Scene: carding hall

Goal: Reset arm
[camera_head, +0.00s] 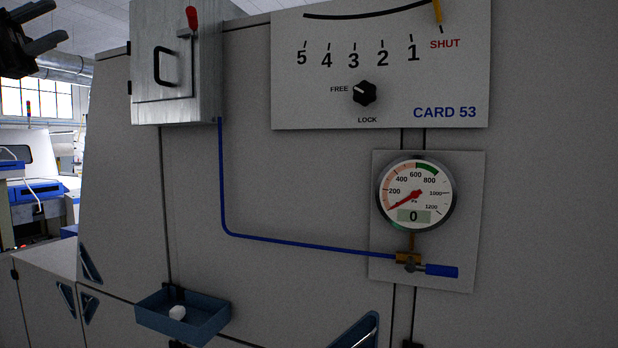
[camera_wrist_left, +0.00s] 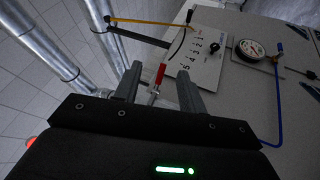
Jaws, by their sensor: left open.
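My left gripper (camera_head: 44,45) is at the top left of the head view, open and empty, left of a grey metal box (camera_head: 176,60). In the left wrist view its two fingers (camera_wrist_left: 159,88) stand apart. A red-tipped lever (camera_wrist_left: 158,76) appears between them in the picture, beyond the fingertips; I cannot tell the exact distance. The lever's red grip (camera_head: 192,18) rises at the box's top in the head view. My right gripper is in neither view.
A scale panel (camera_head: 300,110) carries a black knob (camera_head: 365,93) and a yellow pointer (camera_head: 437,10) near SHUT. A gauge (camera_head: 416,196) reads 0 above a blue-handled valve (camera_head: 440,270). A blue pipe (camera_head: 222,180) runs to the box. A blue tray (camera_head: 205,327) holds a white lump (camera_head: 177,313).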

